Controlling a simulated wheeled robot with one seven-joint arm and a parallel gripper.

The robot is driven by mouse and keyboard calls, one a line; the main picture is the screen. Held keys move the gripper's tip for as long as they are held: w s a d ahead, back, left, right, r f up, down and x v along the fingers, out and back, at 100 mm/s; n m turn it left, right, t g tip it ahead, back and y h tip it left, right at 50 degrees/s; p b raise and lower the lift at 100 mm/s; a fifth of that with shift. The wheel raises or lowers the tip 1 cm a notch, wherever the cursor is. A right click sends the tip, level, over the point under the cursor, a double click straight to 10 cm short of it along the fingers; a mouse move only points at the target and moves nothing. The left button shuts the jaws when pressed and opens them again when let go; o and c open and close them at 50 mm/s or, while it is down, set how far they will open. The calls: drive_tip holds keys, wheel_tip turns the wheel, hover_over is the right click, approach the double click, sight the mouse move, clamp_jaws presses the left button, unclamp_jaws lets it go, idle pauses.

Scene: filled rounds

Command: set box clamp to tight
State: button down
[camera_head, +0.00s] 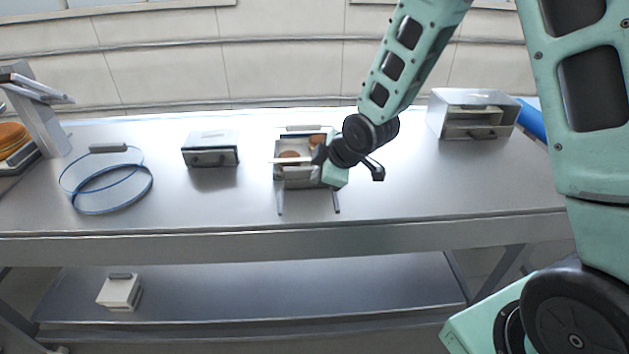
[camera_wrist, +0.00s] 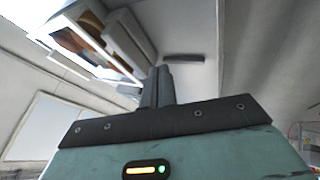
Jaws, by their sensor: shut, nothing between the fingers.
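An open pale box (camera_head: 294,173) stands near the middle of the bench, with brown round pieces inside; two thin grey bars reach from it toward the bench's front edge. I cannot tell which part is the clamp or how it is set. My gripper (camera_head: 321,155) is at the box's right side and hides part of it. In the wrist view its dark fingers (camera_wrist: 160,84) are together and empty. The box (camera_wrist: 126,40) shows beyond them at the upper left, with brown inside. Whether the fingers touch it, I cannot tell.
A small white box (camera_head: 119,293) sits on the lower shelf. The bench front is mostly clear.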

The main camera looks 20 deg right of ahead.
drive_tip(key=v, duration=0.6)
idle(0.4)
drive_tip(key=s+a+m+g+h+b, duration=0.1)
drive_tip(key=s+a, duration=0.4)
drive_tip(key=s, duration=0.8)
drive_tip(key=s+a+r+m+g+h+b, duration=0.1)
drive_tip(key=s+a+m+g, duration=0.3)
drive_tip(key=s, duration=1)
drive_tip(key=shift+a+g+b, duration=0.65)
drive_tip(key=shift+a+g, duration=0.05)
drive_tip(key=shift+g, duration=0.3)
